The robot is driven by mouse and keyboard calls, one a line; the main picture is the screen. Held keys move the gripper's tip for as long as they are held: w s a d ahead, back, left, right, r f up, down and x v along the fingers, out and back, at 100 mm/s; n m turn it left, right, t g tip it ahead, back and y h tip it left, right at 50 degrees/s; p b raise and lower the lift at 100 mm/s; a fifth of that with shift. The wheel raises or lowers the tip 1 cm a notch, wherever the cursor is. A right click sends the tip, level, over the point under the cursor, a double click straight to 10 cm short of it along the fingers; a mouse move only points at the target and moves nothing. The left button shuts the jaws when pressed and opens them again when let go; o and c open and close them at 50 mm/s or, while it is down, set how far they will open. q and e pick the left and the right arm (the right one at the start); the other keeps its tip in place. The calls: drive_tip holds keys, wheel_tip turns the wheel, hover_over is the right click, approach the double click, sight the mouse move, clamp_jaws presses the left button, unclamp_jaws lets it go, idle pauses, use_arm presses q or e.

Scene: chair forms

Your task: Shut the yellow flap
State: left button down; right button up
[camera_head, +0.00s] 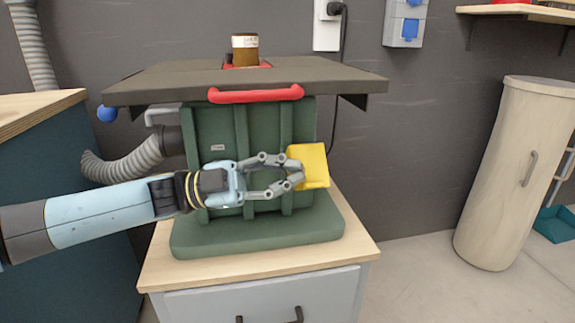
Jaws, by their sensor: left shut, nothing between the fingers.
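The yellow flap (314,166) is on the right part of the green machine's front, under the dark table top. It looks tilted out from the green body (215,135), though its exact angle is hard to tell. My left gripper (297,175) comes in from the left across the front of the machine. Its fingertips are together at the left edge of the yellow flap and appear to touch it, with nothing held between them. My right gripper is not in view.
The machine's dark table top (160,82) with a red bar (255,94) overhangs above the gripper. The machine stands on a wooden-topped cabinet (350,252). A ribbed hose (125,168) runs at the left. Floor (410,280) is free at the right, before a pale cylindrical container (500,190).

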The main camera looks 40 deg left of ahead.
use_arm(q)
wheel_tip(320, 180, down, 3)
drive_tip(key=shift+r+b, duration=0.1)
drive_tip(key=shift+b, duration=0.55)
drive_tip(key=shift+w+a+f+b, duration=0.15)
drive_tip(key=shift+f+b, duration=0.05)
drive_tip(key=shift+f, duration=0.15)
drive_tip(key=shift+w+a+f+b, duration=0.1)
drive_tip(key=shift+f+b, duration=0.1)
drive_tip(key=shift+f, duration=0.15)
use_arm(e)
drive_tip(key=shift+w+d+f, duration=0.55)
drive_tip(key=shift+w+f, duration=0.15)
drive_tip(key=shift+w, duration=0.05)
